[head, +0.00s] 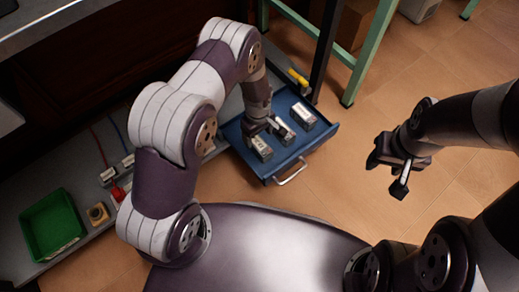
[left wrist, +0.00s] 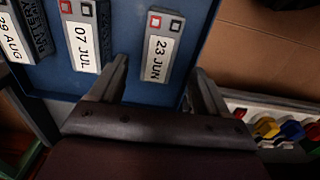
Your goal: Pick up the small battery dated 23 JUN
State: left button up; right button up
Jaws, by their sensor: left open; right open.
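The small battery dated 23 JUN (left wrist: 159,50) lies in the blue drawer (left wrist: 98,84), its white label facing up in the left wrist view. In the head view it appears to be the leftmost battery (head: 261,148). My left gripper (head: 254,132) is open above it; in the left wrist view its fingertips (left wrist: 158,68) appear on either side of the battery's near end. I cannot tell whether they touch it. My right gripper (head: 386,175) is open and empty over the floor, to the right of the drawer.
Batteries dated 07 JUL (left wrist: 84,38) and 29 AUG (left wrist: 22,30) lie to the left in the left wrist view, the first close to my left finger. The drawer handle (head: 291,172) faces the front. A green bin (head: 53,226) stands far left.

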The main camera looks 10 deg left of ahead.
aim_at(260, 144)
pick_arm(q)
jog(key=f+b, duration=0.1)
jog(key=f, duration=0.1)
jog(key=f+b, duration=0.2)
jog(key=f, duration=0.1)
jog(key=f+b, duration=0.2)
jog(key=shift+s+d+f, duration=0.1)
jog(key=shift+d+f, duration=0.1)
jog(key=shift+d, duration=0.05)
jog(key=shift+r, duration=0.2)
grip_shut()
